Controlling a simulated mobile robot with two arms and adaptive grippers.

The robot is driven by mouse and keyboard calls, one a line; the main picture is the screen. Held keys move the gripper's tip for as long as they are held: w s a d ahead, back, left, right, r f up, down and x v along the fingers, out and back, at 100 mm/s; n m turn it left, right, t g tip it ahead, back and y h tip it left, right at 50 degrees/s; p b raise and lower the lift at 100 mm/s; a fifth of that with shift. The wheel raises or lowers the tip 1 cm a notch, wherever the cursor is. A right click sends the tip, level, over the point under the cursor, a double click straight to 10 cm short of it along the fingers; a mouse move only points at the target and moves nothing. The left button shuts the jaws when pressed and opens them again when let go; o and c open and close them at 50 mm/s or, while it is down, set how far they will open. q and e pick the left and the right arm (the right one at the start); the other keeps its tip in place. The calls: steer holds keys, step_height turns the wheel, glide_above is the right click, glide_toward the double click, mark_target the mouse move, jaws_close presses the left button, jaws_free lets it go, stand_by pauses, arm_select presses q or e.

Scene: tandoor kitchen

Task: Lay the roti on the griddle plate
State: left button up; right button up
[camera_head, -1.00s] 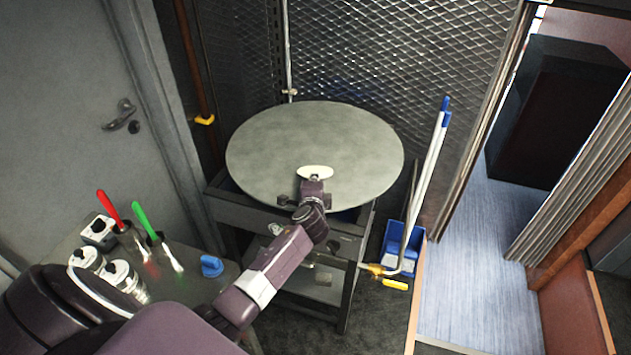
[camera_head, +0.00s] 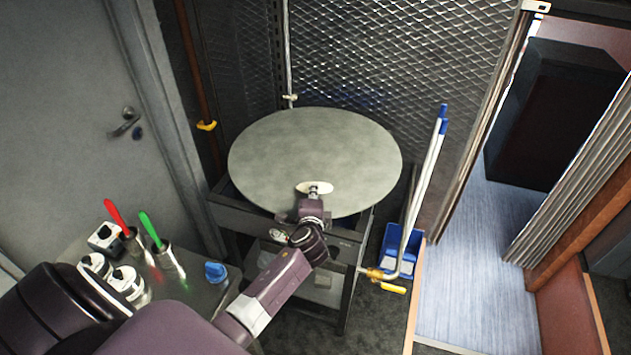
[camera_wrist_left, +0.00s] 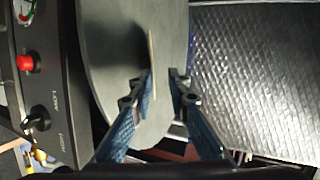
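The griddle plate (camera_head: 300,150) is a large round grey disc in the middle of the head view; it also shows in the left wrist view (camera_wrist_left: 100,40). The roti (camera_head: 305,188) is a small pale oval over its near part. In the left wrist view the roti (camera_wrist_left: 152,50) shows edge-on as a thin beige strip, with a dark shadow on the plate beside it. My left gripper (camera_wrist_left: 161,73) has its fingertips apart. The roti lies between them, close to one finger, with a gap to the other. Contact with the plate cannot be told. My right gripper is out of view.
A counter (camera_head: 205,295) at left holds a red-handled tool (camera_head: 116,216), a green-handled tool (camera_head: 150,228) and white-lidded jars (camera_head: 127,280). A blue bin (camera_head: 398,250) with long-handled tools stands right of the plate. A mesh wall (camera_head: 400,60) closes the back.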

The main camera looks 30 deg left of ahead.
arm_select(q)
steer(key=shift+p+v, duration=0.45)
steer(key=shift+v, duration=0.85)
step_height(320, 180, up, 7)
steer(key=s+d+p, duration=0.2)
steer(key=p, duration=0.2)
steer(key=s+d+f+n+g+h+b, duration=0.1)
steer(key=s+d+f+g+h+b, duration=0.15)
steer(key=s+f, duration=0.7)
steer(key=s+d+f+n+g+h+b, duration=0.1)
steer(key=s+d+f+b, duration=0.15)
steer(key=f, duration=1.45)
steer(key=s+d+f+n+g+h+b, duration=0.1)
steer(key=s+d+f+g+b, duration=0.15)
steer(key=s+f, duration=0.7)
steer(key=s+d+f+n+g+h+b, duration=0.1)
steer(key=s+d+f+n+g+b, duration=0.1)
steer(key=s+f, duration=1)
steer(key=s+d+f+n+g+h+b, duration=0.1)
steer(key=s+f+n+g+b, duration=0.2)
steer(key=s+f, duration=1)
steer(key=s+n+b, duration=0.1)
steer(key=s+b, duration=0.1)
steer(key=s, duration=0.2)
steer(key=shift+s+d+f+n, duration=0.25)
steer(key=shift+d+f+n, duration=0.05)
steer(key=shift+d, duration=0.05)
